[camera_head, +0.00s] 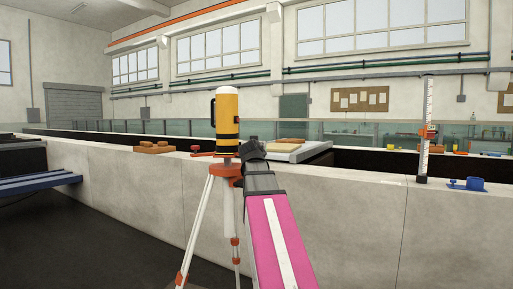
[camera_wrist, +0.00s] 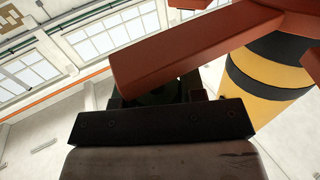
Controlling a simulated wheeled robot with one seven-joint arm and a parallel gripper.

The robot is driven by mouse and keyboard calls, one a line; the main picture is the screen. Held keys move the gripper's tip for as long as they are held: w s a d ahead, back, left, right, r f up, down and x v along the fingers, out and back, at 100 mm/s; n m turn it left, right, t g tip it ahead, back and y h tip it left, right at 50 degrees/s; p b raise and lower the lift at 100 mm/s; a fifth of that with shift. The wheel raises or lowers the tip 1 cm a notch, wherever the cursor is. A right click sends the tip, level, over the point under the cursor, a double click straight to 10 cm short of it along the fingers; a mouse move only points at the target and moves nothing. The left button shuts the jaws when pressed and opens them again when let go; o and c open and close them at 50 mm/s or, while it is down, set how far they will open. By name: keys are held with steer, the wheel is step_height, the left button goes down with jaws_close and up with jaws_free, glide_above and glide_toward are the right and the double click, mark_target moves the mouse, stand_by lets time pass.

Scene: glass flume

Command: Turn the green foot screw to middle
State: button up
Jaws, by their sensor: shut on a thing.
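The yellow instrument (camera_head: 227,115) with black bands and a white top stands upright on an orange-and-white tripod (camera_head: 225,200). In the wrist view its yellow-and-black body (camera_wrist: 270,75) is at the right, and an orange arm of its base (camera_wrist: 190,58) crosses in front. My gripper (camera_head: 248,153) is at the right side of the instrument's base. It is shut on the green foot screw (camera_wrist: 160,93), of which only a dark green piece shows between the dark jaws, below the orange arm. The screw's setting cannot be read. In the head view the screw is hidden by my gripper.
A concrete wall (camera_head: 350,210) runs behind the tripod. On its top are brown blocks (camera_head: 155,147), a board with a tan block (camera_head: 290,146), a white staff (camera_head: 426,125) and a blue fitting (camera_head: 470,184). Blue rails (camera_head: 45,183) are at the left.

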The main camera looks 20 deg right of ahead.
steer(key=shift+a+n+t+y, duration=0.1)
steer(key=shift+n+t+y, duration=0.3)
steer(key=shift+n+y, duration=0.6)
steer(key=shift+a+n+t+y, duration=0.1)
steer(key=shift+n+t+y, duration=0.4)
steer(key=shift+y, duration=0.9)
steer(key=shift+a+n+y, duration=0.1)
steer(key=shift+n+y, duration=0.4)
steer(key=shift+y, duration=0.1)
steer(key=o, duration=0.9)
steer(key=shift+o, duration=0.2)
steer(key=shift+w, duration=0.1)
steer(key=s+a, duration=0.1)
steer(key=s, duration=0.9)
steer(key=shift+s+a, duration=0.15)
steer(key=shift+s, duration=0.25)
